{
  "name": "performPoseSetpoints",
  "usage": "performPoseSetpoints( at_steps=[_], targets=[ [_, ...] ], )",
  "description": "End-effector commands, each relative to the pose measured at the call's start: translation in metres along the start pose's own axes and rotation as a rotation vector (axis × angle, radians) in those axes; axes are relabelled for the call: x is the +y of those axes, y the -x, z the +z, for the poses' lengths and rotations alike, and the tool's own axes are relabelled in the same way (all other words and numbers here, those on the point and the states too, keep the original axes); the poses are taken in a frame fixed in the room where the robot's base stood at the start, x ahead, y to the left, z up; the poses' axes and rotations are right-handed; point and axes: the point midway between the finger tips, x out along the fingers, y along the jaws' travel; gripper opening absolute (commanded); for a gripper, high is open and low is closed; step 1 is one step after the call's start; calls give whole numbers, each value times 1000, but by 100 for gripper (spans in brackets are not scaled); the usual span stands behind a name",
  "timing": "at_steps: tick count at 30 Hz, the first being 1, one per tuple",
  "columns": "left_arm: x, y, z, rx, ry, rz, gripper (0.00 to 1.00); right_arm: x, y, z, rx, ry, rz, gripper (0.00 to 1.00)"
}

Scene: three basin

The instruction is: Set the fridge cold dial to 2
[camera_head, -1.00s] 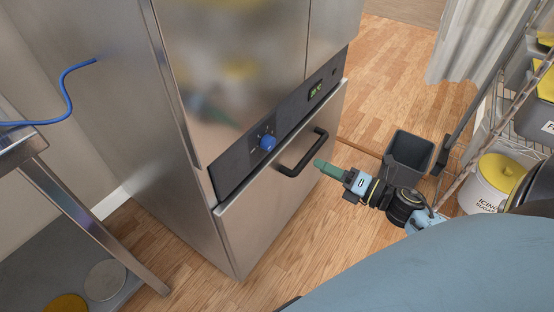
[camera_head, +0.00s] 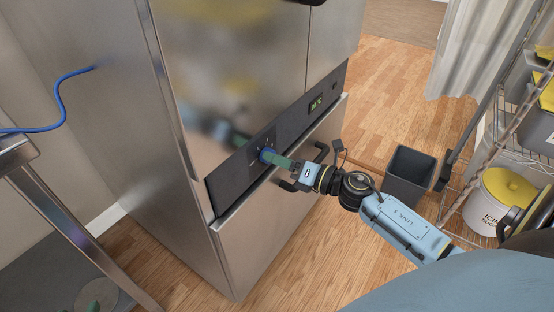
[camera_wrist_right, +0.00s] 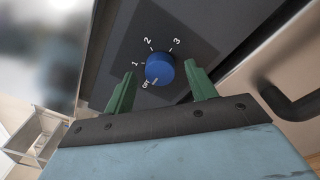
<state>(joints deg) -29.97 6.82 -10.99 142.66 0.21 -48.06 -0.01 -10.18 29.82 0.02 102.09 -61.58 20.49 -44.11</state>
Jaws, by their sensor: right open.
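The fridge (camera_head: 243,235) is a tall steel unit with a dark control strip across its front. The blue cold dial (camera_head: 266,155) sits on that strip; in the right wrist view the dial (camera_wrist_right: 159,70) shows marks OFF, 1, 2 and 3 around it. I cannot make out where its pointer stands. My right gripper (camera_head: 274,158) reaches the dial from the right in the head view. In the right wrist view its green fingers (camera_wrist_right: 160,84) are open, one on each side of the dial, with visible gaps. My left gripper is not in view.
A black handle (camera_head: 319,150) is on the fridge drawer, close to my right wrist. A green-lit display (camera_head: 316,103) sits farther along the strip. A grey bin (camera_head: 408,175) and a wire rack with containers (camera_head: 500,190) stand at the right. A metal table (camera_head: 70,225) stands at the left.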

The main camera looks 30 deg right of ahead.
Motion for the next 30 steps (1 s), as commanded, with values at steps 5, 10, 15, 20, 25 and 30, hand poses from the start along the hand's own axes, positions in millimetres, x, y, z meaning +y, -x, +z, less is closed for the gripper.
performPoseSetpoints(
  at_steps=[5, 10, 15, 20, 25, 30],
  targets=[
    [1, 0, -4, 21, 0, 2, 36, 0, -9, 0, -1, 0, -1, 56],
    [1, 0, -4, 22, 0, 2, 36, 0, -9, 0, 0, 0, -2, 56],
    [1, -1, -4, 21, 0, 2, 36, 0, -9, 0, 0, 0, -1, 44],
    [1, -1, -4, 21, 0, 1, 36, 0, -9, 0, 0, 0, -1, 23],
    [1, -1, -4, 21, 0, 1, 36, 0, -9, 0, 0, -1, -1, 12],
    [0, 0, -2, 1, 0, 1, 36, 0, -9, 0, -1, -23, 0, 12]
  ],
)
